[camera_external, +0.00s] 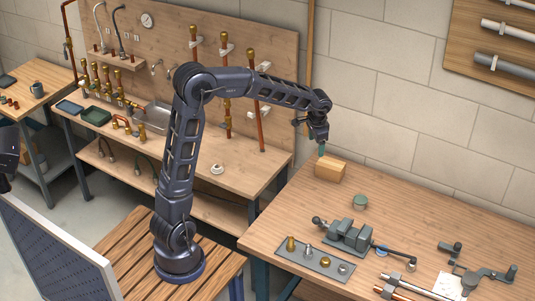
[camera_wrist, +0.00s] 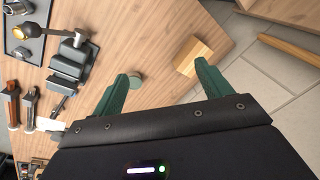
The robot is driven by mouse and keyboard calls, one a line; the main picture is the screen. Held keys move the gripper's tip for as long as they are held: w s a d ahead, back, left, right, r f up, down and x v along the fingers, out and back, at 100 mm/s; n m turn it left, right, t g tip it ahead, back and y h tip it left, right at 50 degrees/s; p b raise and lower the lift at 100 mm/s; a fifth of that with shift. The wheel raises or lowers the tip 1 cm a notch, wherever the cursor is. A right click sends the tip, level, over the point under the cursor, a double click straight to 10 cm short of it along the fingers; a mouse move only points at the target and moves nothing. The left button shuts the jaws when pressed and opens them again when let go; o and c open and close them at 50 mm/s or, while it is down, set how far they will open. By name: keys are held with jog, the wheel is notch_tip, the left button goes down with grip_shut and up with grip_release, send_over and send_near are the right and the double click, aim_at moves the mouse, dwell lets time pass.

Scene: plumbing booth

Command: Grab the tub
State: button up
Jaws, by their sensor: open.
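The tub appears to be a small round grey-green container (camera_external: 360,201) standing on the right-hand wooden table, in front and to the right of a wooden block (camera_external: 330,168). In the wrist view the tub (camera_wrist: 136,80) shows just beside the tip of the left finger, which seems to hide part of it. My gripper (camera_external: 321,149) is open and empty, by the wooden block in the external view. In the wrist view my gripper (camera_wrist: 161,71) has its teal fingers wide apart, and the block (camera_wrist: 193,57) shows beyond the right fingertip. The gripper's height is hard to tell.
A grey vise (camera_external: 348,237) stands in front of the tub. A grey plate (camera_external: 315,262) with several fittings, pipes (camera_external: 415,288) and tools lie nearer the front. The back-left bench (camera_external: 240,180) holds a sink and taps. Table between tub and back edge is mostly clear.

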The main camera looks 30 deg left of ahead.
jog(key=w+d+f+m, duration=0.2)
jog(key=w+d+f, duration=0.2)
jog(key=d+f, duration=0.45)
jog(key=m+g, duration=0.1)
jog(key=g, duration=0.1)
send_near(361, 199)
jog(key=shift+s+a+h, duration=0.25)
jog(key=shift+a+h, duration=0.05)
jog(key=shift+a, duration=0.15)
jog(key=shift+d+f, duration=0.15)
jog(key=shift+f, duration=0.3)
jog(key=shift+w+f, duration=0.1)
jog(key=shift+f, duration=5.05)
jog(key=c, duration=0.9)
